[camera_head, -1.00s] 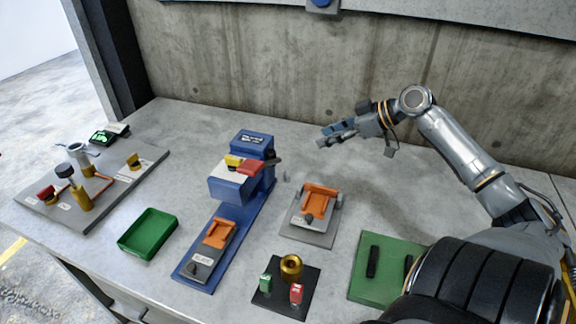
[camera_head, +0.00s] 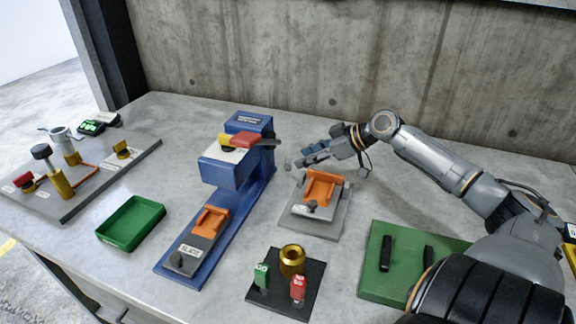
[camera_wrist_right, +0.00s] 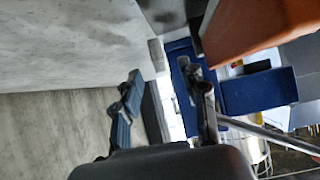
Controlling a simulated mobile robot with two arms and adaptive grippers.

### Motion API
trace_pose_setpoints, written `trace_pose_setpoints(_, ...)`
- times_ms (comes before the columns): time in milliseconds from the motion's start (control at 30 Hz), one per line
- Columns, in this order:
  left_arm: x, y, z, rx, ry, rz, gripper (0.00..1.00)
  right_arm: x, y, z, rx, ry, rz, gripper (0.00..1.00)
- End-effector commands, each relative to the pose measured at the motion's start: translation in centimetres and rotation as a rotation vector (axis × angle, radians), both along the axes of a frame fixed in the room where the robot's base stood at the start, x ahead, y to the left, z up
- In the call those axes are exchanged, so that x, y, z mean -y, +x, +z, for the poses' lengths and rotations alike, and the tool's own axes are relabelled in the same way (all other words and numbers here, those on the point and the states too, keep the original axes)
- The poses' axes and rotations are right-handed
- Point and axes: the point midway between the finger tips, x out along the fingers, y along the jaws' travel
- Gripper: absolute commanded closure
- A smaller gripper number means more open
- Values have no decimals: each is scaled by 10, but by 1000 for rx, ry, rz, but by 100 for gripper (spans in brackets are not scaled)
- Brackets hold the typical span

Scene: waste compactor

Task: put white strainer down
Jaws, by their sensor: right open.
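I cannot clearly identify a white strainer in either view. A small pale grey piece (camera_head: 288,163) stands just left of my right gripper (camera_head: 308,156) in the head view; I cannot tell what it is. My right gripper is over the back of the table, behind the orange-and-grey fixture (camera_head: 322,190), and to the right of the blue press (camera_head: 225,168). Its fingers are apart in the right wrist view (camera_wrist_right: 160,74), with nothing clearly held between them. A grey cup-like item with a handle (camera_head: 61,138) stands on the left board. My left gripper is out of view.
A green tray (camera_head: 130,222) lies front left. A black plate (camera_head: 262,300) with a brass ring and green and red pieces is at the front. A green board (camera_head: 375,285) with black handles lies right. The concrete wall (camera_head: 300,70) bounds the back. The table between wall and press is clear.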

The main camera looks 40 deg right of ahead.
Motion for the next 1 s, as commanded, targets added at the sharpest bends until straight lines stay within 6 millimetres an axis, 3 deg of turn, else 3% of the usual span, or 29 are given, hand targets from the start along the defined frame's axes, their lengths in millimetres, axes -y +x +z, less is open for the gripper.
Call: trace_pose_setpoints(1000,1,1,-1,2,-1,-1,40,-23,53,-37,1,0,-3,57)
